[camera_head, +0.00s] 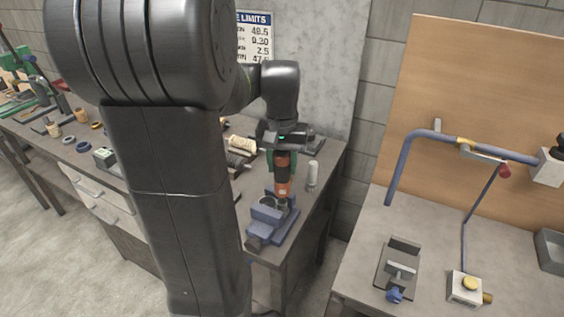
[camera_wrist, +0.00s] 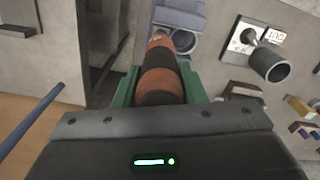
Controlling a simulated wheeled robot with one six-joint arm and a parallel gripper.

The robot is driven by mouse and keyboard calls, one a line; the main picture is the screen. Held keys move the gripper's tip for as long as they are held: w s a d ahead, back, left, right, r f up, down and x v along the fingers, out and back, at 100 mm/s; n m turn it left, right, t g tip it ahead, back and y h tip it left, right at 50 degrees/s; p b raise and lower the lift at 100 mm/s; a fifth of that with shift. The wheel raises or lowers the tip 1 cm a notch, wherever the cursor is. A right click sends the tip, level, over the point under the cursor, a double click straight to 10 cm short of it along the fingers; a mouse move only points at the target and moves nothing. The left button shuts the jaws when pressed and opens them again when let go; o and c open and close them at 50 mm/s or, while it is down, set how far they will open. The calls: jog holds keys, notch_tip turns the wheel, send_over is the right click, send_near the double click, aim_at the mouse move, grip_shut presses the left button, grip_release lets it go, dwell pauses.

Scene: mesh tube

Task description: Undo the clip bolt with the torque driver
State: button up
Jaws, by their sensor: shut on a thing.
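My gripper (camera_head: 284,158) is shut on the torque driver (camera_head: 283,187), an orange and black tool held upright, its lower end pointing down. In the wrist view, green fingers grip the driver (camera_wrist: 160,78) on both sides. The driver's lower end is at the blue vise (camera_head: 262,226), beside a round, ring-like part (camera_wrist: 184,42) there. I cannot tell whether the tip touches anything. The clip bolt is too small or hidden to make out.
Loose parts lie along the left bench. A gap separates the benches.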

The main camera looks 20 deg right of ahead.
jog(key=shift+f, duration=0.35)
dwell(0.3)
jog(key=shift+s+a+f, duration=0.1)
jog(key=shift+s+a, duration=0.05)
jog(key=shift+c, duration=0.5)
jog(key=shift+r+p, duration=0.2)
jog(key=shift+p, duration=0.2)
dwell(0.5)
